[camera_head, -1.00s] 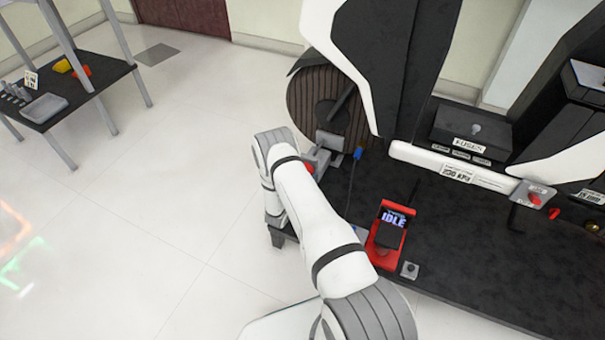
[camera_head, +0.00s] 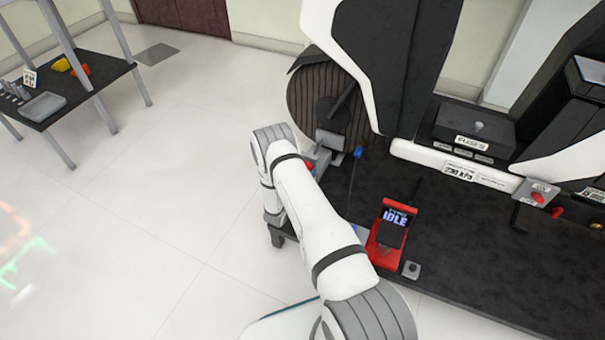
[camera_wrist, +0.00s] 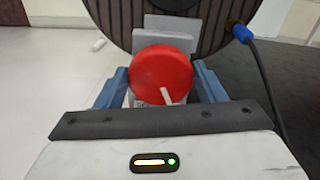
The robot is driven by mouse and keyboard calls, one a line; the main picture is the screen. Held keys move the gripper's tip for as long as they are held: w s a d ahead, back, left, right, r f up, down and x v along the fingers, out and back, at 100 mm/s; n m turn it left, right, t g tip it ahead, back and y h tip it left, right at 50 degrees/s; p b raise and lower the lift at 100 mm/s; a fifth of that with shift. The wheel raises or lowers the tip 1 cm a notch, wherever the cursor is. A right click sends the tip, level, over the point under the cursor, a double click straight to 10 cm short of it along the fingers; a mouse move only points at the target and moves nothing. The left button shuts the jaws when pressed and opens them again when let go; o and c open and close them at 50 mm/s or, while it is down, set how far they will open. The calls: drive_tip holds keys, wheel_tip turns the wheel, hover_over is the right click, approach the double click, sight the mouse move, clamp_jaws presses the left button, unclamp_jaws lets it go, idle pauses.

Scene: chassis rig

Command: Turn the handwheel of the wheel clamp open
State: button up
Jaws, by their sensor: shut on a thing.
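The red handwheel (camera_wrist: 160,73) of the wheel clamp fills the middle of the wrist view, with a white mark pointing to its lower right. My gripper (camera_wrist: 163,88) has its blue-grey fingers on the left and right sides of the handwheel and is shut on it. The grey clamp block (camera_wrist: 165,40) stands behind the handwheel, against the dark ribbed wheel (camera_wrist: 105,12). In the head view a bit of the red handwheel (camera_head: 309,166) shows beside the grey clamp (camera_head: 329,140); my arm hides the gripper there.
A blue-ended cable (camera_wrist: 243,34) hangs right of the clamp. On the black bench (camera_head: 450,240) stand a red device reading IDLE (camera_head: 391,228) and a fuses box (camera_head: 472,127). A side table (camera_head: 75,92) is at left; the floor between is clear.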

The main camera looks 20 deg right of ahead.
drive_tip(key=n+b, duration=0.1)
drive_tip(key=n, duration=0.8)
drive_tip(key=n+b, duration=0.1)
drive_tip(key=n, duration=0.3)
drive_tip(key=shift+w+a+f+n+b, duration=0.2)
drive_tip(key=shift+f+n+b, duration=0.1)
drive_tip(key=shift+n, duration=0.1)
drive_tip(key=n, duration=0.7)
drive_tip(key=shift+f, duration=0.15)
drive_tip(key=n, duration=0.3)
drive_tip(key=shift+f+n+b, duration=0.1)
drive_tip(key=shift+n+b, duration=0.2)
drive_tip(key=shift+n, duration=0.1)
drive_tip(key=shift+s+d+n, duration=0.1)
drive_tip(key=shift+n, duration=1.5)
drive_tip(key=o, duration=1)
